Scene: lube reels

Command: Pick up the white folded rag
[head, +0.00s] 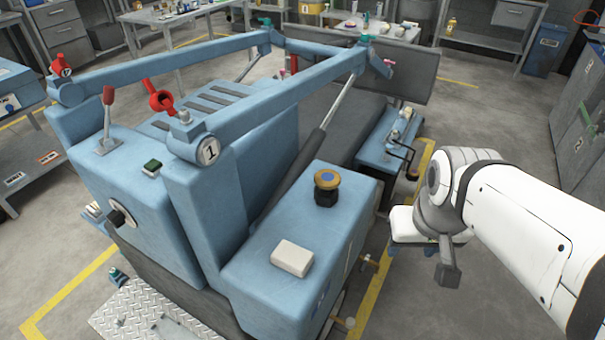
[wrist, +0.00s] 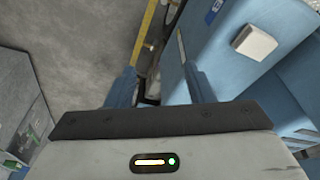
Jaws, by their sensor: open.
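The white folded rag (head: 292,258) lies flat on the blue machine's low front top (head: 262,278), in front of a yellow-and-black knob. It also shows in the wrist view (wrist: 254,42), at the upper right, beyond and to the right of the right finger. My gripper (wrist: 160,85) is open and empty, with its two blue fingers spread apart. In the head view my gripper (head: 408,243) is partly hidden by my wrist. It is to the right of the machine and apart from the rag.
The yellow-and-black knob (head: 327,187) stands up behind the rag. A blue lift arm (head: 280,107) slopes above the machine to the left. A blue side shelf (head: 385,150) holds small items. Grey cabinets (head: 582,130) stand at the right. Open floor lies right of the machine.

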